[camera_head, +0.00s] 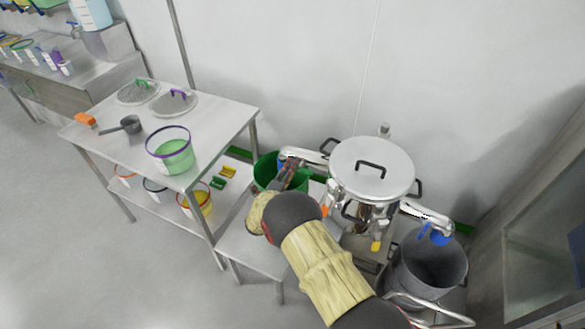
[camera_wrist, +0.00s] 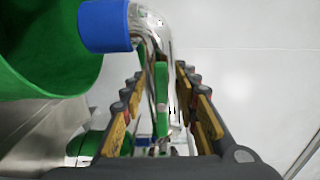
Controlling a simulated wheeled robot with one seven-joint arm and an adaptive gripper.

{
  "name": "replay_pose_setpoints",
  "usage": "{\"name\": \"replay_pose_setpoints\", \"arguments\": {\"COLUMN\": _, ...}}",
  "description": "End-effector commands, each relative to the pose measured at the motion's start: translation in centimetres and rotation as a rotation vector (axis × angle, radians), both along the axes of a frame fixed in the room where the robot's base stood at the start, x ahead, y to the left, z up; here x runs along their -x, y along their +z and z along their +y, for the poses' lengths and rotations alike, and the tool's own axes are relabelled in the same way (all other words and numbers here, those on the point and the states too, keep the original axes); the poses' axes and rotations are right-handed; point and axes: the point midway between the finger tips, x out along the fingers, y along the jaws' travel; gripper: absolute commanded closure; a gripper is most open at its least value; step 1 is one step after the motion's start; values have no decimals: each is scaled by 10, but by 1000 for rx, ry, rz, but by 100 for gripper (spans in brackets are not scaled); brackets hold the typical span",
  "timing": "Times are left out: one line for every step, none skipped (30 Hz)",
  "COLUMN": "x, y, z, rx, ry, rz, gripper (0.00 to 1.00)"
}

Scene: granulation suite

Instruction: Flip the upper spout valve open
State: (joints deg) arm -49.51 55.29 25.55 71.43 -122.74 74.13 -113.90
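The upper spout (camera_head: 306,154) is a shiny metal pipe on the left side of the lidded vessel (camera_head: 371,168). In the wrist view its bent pipe (camera_wrist: 153,28) ends in a blue sleeve (camera_wrist: 106,26) at upper left. A green valve lever (camera_wrist: 161,84) stands along the pipe, between the finger pads in that view. My gripper (camera_wrist: 161,76) is open, with one finger on each side of the lever; I cannot tell whether either touches it. In the head view my gripper (camera_head: 291,171) is at the spout and hides its lever.
A green bucket (camera_head: 264,170) stands below the upper spout. A lower spout (camera_head: 425,213) with a blue end is over a grey bin (camera_head: 430,262) at right. A steel table (camera_head: 125,150) with a green-filled tub (camera_head: 170,150) is at left. The floor at lower left is clear.

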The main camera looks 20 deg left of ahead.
Motion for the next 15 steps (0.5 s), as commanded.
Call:
{"name": "replay_pose_setpoints", "arguments": {"x": 5, "y": 0, "z": 1, "rx": 0, "ry": 2, "rz": 0, "gripper": 70}}
{"name": "replay_pose_setpoints", "arguments": {"x": 8, "y": 0, "z": 2, "rx": 0, "ry": 2, "rz": 0, "gripper": 70}}
{"name": "replay_pose_setpoints", "arguments": {"x": 14, "y": 0, "z": 2, "rx": 0, "ry": 2, "rz": 0, "gripper": 70}}
{"name": "replay_pose_setpoints", "arguments": {"x": 19, "y": 0, "z": 3, "rx": 1, "ry": 3, "rz": 1, "gripper": 70}}
{"name": "replay_pose_setpoints", "arguments": {"x": 25, "y": -1, "z": 3, "rx": 2, "ry": 3, "rz": 2, "gripper": 70}}
{"name": "replay_pose_setpoints", "arguments": {"x": 33, "y": 0, "z": 4, "rx": 1, "ry": 3, "rz": 1, "gripper": 70}}
{"name": "replay_pose_setpoints", "arguments": {"x": 39, "y": 0, "z": 5, "rx": 1, "ry": 4, "rz": 1, "gripper": 70}}
{"name": "replay_pose_setpoints", "arguments": {"x": 46, "y": 0, "z": 5, "rx": 2, "ry": 5, "rz": 1, "gripper": 70}}
{"name": "replay_pose_setpoints", "arguments": {"x": 54, "y": -1, "z": 6, "rx": 2, "ry": 4, "rz": 2, "gripper": 70}}
{"name": "replay_pose_setpoints", "arguments": {"x": 60, "y": -1, "z": 6, "rx": 2, "ry": 4, "rz": 2, "gripper": 70}}
{"name": "replay_pose_setpoints", "arguments": {"x": 66, "y": 0, "z": 7, "rx": 2, "ry": 4, "rz": 1, "gripper": 70}}
{"name": "replay_pose_setpoints", "arguments": {"x": 74, "y": 0, "z": 8, "rx": 2, "ry": 5, "rz": 1, "gripper": 70}}
{"name": "replay_pose_setpoints", "arguments": {"x": 80, "y": -1, "z": 8, "rx": 2, "ry": 4, "rz": 2, "gripper": 70}}
{"name": "replay_pose_setpoints", "arguments": {"x": 85, "y": -1, "z": 8, "rx": 2, "ry": 3, "rz": 2, "gripper": 70}}
{"name": "replay_pose_setpoints", "arguments": {"x": 92, "y": -1, "z": 9, "rx": 2, "ry": 4, "rz": 2, "gripper": 70}}
